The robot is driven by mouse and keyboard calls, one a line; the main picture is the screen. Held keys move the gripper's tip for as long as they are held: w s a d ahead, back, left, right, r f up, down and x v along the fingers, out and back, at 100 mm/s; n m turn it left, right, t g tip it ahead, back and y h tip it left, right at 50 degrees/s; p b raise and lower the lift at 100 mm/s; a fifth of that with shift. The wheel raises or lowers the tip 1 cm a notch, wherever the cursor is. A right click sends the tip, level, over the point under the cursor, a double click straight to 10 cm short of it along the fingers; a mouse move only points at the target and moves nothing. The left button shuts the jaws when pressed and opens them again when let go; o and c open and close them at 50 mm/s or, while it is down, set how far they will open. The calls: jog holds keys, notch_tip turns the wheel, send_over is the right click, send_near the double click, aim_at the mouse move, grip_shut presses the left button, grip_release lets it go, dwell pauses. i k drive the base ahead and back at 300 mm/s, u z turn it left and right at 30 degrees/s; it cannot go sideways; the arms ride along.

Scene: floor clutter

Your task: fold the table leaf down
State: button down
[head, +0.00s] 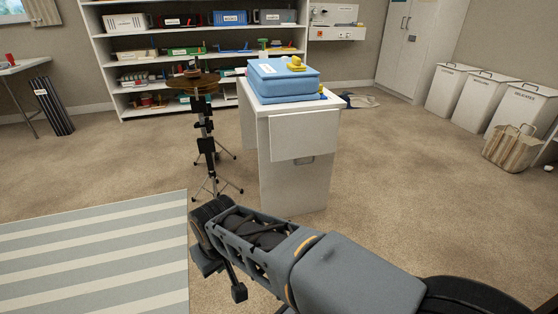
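A white table (288,188) like a narrow cabinet stands in the middle of the floor. My arm reaches in from the lower right. Its dark end parts, where my gripper (224,278) seems to be, are low and left of the table, apart from it. Its fingers are not clear.
A dark stand with a round brown top (193,82) stands close left of the table, its legs spread on the floor. A striped rug (95,255) lies at lower left. White bins (492,100) and a striped bag (510,148) are at right. Open carpet lies right of the table.

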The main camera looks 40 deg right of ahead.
aim_at(294, 136)
jog(key=z, duration=0.2)
jog(key=i, duration=0.8)
jog(key=z, duration=0.85)
jog(key=i, duration=0.3)
jog(key=z, duration=0.25)
